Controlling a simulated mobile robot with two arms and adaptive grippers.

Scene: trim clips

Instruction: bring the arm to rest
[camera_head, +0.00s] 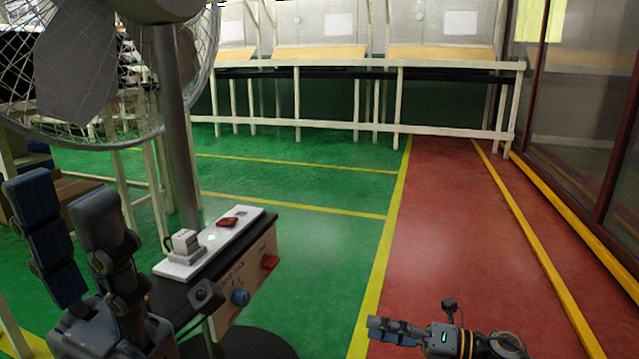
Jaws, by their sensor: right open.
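My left gripper (130,255) is in the lower left of the head view. My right gripper (415,318) is low at the bottom right over the red floor. It is open and empty, fingers pointing left, apart from everything. A white clip-like block (184,241) and a red piece (228,222) sit on the white strip.
The stand's beige front panel (250,280) carries a blue knob (239,297) and a red knob (270,262). A large fan (75,65) on a grey pole rises at left. White-framed benches (340,66) line the back. The green floor and red walkway (450,220) are clear.

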